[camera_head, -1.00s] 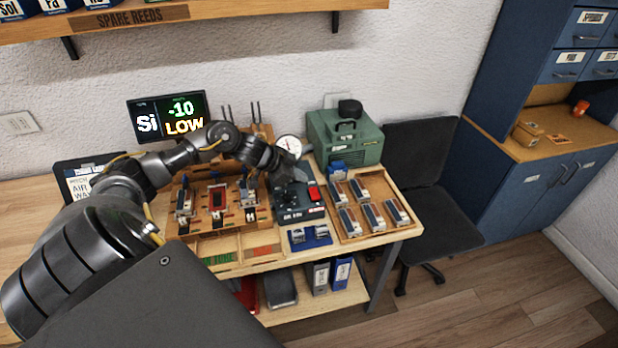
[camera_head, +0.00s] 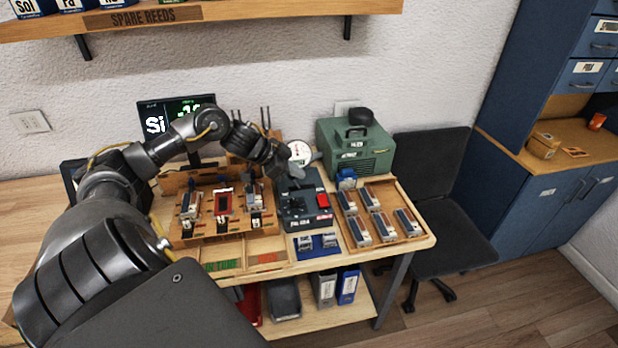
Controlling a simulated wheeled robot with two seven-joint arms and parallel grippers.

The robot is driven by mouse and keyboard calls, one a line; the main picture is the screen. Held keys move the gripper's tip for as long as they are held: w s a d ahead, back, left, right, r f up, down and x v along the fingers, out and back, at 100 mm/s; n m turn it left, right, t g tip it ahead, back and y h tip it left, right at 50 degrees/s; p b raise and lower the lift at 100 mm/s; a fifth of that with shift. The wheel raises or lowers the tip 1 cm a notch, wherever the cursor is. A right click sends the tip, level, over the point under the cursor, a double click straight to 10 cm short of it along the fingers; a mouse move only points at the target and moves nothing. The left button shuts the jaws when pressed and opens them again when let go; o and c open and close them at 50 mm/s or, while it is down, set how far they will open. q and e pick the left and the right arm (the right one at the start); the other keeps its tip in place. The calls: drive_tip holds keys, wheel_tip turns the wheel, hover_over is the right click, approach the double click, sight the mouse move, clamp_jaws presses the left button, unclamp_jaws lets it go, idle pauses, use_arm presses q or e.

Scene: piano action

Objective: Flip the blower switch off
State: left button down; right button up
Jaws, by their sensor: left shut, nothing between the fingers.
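I cannot tell the rocker's position at this size. The green blower (camera_head: 355,148) stands behind it to the right. My left gripper (camera_head: 284,173) is shut and empty, just over the back left part of the control box, left of and behind the red rocker. I cannot tell whether it touches the box. My right gripper is out of view.
A round gauge (camera_head: 299,153) stands close behind my left gripper. A wooden tray of reed blocks (camera_head: 413,238) lies right of the control box, and a wooden rack (camera_head: 200,235) is to the left. A screen (camera_head: 150,108) is partly hidden by my arm.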

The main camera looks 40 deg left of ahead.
use_arm(q)
drive_tip(key=shift+w+a+b, duration=0.3)
drive_tip(key=shift+a+b, duration=0.05)
drive_tip(key=shift+b, duration=0.9)
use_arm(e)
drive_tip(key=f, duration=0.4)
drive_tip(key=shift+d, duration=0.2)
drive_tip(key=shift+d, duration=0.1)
